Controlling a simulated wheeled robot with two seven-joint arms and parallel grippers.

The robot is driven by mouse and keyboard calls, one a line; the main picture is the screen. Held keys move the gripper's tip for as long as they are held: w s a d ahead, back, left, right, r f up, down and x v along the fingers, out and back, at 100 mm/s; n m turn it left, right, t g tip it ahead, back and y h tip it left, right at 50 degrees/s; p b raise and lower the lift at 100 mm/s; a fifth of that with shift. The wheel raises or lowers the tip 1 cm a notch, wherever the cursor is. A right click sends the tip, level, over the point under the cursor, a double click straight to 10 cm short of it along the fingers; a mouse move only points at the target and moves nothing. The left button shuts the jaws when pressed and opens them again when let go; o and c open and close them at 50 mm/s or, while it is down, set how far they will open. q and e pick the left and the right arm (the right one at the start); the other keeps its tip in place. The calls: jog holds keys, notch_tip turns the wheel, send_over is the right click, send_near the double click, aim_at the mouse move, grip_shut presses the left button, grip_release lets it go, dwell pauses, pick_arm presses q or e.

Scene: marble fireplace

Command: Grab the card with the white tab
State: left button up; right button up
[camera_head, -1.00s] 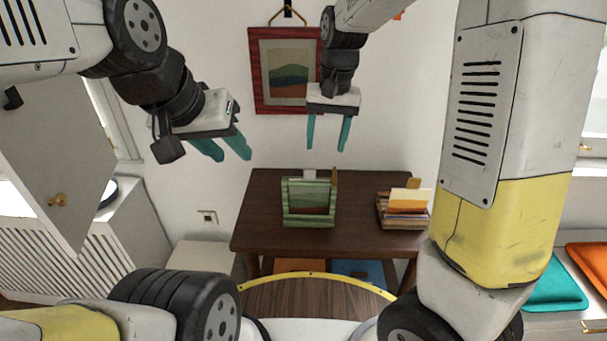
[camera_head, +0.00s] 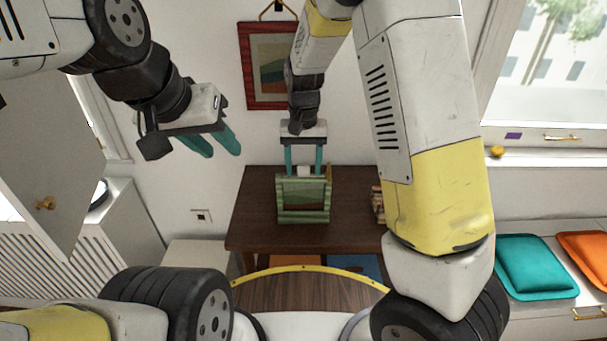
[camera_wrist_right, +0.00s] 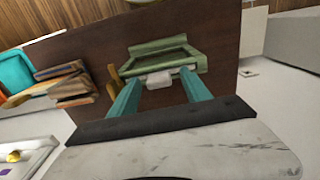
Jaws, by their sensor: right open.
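A green-framed holder (camera_head: 304,216) stands on the dark table. A small white tab (camera_head: 304,168) sticks up behind its top edge, with a tan tab (camera_head: 329,172) at its right; the rest of the card is hidden. In the right wrist view the white tab (camera_wrist_right: 158,79) shows between the teal fingers, at the edge of the green holder (camera_wrist_right: 165,50). My right gripper (camera_head: 304,173) is open, fingers pointing down, one on either side of the white tab. My left gripper (camera_head: 212,148) is empty in the air at the left, its two teal fingers apart.
A stack of books or cards (camera_head: 378,204) stands to the right on the table (camera_head: 258,205), partly hidden by my right arm. A red-framed picture (camera_head: 244,65) hangs on the wall behind. The table's left part is clear.

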jog(key=shift+c, duration=0.3)
grip_shut()
jog(key=shift+r, duration=0.15)
